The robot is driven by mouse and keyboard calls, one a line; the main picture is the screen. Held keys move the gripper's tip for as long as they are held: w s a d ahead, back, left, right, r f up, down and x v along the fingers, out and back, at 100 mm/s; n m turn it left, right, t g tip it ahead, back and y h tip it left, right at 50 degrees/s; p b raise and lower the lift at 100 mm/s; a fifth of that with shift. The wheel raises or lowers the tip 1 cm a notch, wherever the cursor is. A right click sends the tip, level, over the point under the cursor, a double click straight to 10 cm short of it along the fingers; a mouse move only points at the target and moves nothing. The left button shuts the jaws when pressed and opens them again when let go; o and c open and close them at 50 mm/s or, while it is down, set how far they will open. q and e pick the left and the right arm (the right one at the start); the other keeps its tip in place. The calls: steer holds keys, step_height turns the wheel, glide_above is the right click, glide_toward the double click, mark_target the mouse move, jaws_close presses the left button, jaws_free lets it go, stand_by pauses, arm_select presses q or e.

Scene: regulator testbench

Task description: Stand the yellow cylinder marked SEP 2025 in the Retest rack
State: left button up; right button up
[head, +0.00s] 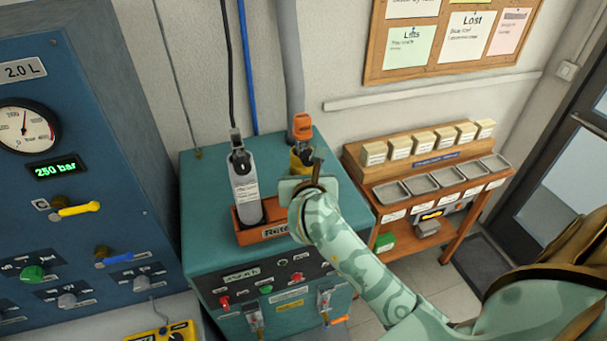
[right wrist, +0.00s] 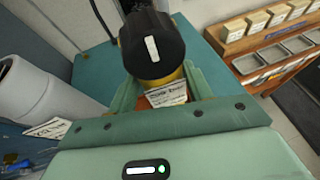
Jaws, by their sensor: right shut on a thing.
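The yellow cylinder (head: 299,162) is at the right end of the Retest rack, mostly hidden behind my right gripper (head: 305,184). My right gripper is shut on it. In the right wrist view its black knob (right wrist: 152,46) faces me, with a strip of yellow and a white label below; I cannot read a date there. The Retest rack (head: 276,232) is a low orange-brown tray on the teal cabinet. A grey-white cylinder (head: 244,189) stands upright in its left part. I cannot tell whether the yellow cylinder's base touches the rack. My left gripper is out of view.
An orange fitting (head: 303,126) shows just above the yellow cylinder. The teal cabinet (head: 205,165) has buttons and valves on its front. A blue gauge panel (head: 95,130) stands left. A wooden bench (head: 360,160) with trays and boxes stands right. My right arm crosses the front.

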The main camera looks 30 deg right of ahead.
steer(key=shift+f, duration=0.15)
steer(key=o, duration=1.4)
steer(key=shift+f, duration=0.15)
steer(key=p+v, duration=0.2)
steer(key=v, duration=1.4)
steer(key=shift+s+a, duration=0.15)
steer(key=shift+s, duration=0.05)
